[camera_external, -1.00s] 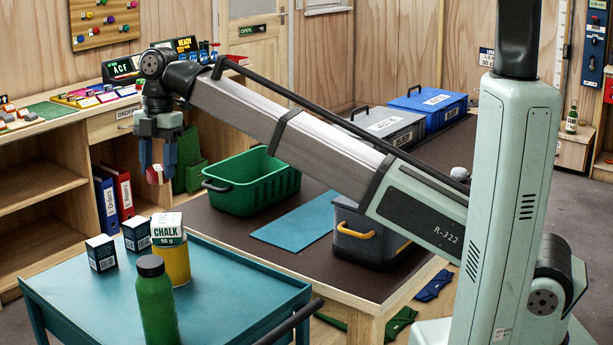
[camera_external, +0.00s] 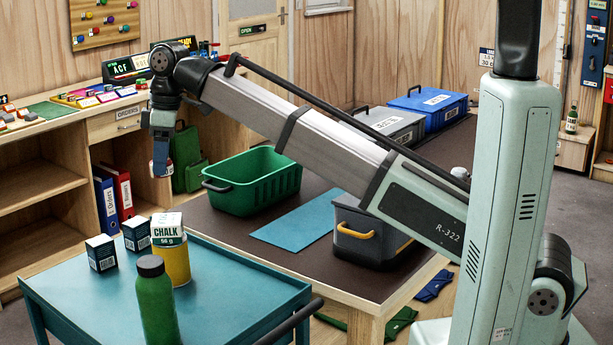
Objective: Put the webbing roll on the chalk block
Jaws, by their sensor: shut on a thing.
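My gripper (camera_external: 160,162) is shut on the webbing roll (camera_external: 153,170), a small red and white piece mostly hidden by the fingers. It hangs in the air above and behind the teal cart, higher than the chalk block.
A green basket (camera_external: 255,185) stands on the brown table beyond. The cart's right side is clear.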

